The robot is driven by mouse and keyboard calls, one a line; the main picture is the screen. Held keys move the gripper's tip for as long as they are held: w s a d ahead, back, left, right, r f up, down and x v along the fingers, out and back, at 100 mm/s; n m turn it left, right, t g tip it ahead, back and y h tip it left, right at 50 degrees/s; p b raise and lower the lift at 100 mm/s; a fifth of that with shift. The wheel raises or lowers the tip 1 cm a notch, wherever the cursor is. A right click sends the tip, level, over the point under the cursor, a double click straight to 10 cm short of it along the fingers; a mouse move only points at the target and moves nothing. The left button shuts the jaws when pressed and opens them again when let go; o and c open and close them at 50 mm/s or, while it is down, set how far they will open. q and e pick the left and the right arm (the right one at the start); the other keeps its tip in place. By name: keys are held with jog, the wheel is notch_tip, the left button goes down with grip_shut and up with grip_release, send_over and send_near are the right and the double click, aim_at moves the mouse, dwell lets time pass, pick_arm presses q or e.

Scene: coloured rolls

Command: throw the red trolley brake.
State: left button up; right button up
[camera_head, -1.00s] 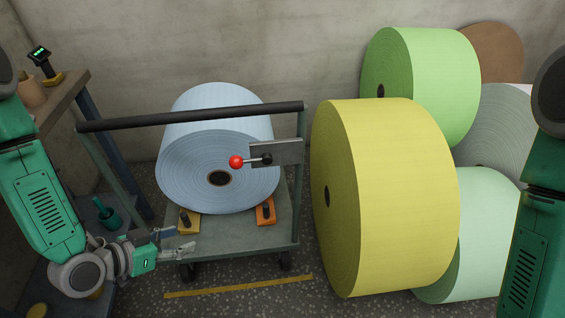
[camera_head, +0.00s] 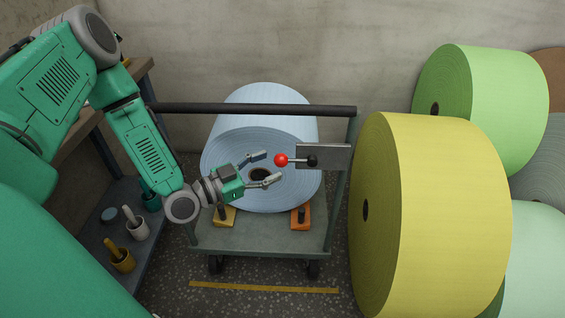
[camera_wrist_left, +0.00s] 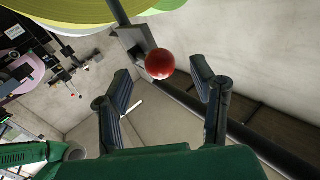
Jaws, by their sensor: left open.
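The trolley brake is a lever with a red ball knob (camera_head: 281,160) on a short rod, fixed to a grey plate (camera_head: 335,156) at the right of the trolley's handle bar. My left gripper (camera_head: 268,168) is open and empty, just left of the red knob, with its fingers pointing at it. In the left wrist view the red knob (camera_wrist_left: 160,64) shows beyond and between the two open fingertips (camera_wrist_left: 160,75), apart from both. The trolley (camera_head: 265,236) carries a pale blue roll (camera_head: 230,150). My right gripper is not in view.
The dark handle bar (camera_head: 250,109) runs across behind my left gripper. Orange (camera_head: 300,216) and yellow (camera_head: 224,216) chocks sit at the roll's foot. A big yellow roll (camera_head: 440,210) stands close on the right. A shelf bench (camera_head: 120,215) stands at the left.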

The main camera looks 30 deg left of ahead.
aim_at(282, 158)
pick_arm(q)
jog(key=shift+x, duration=2.15)
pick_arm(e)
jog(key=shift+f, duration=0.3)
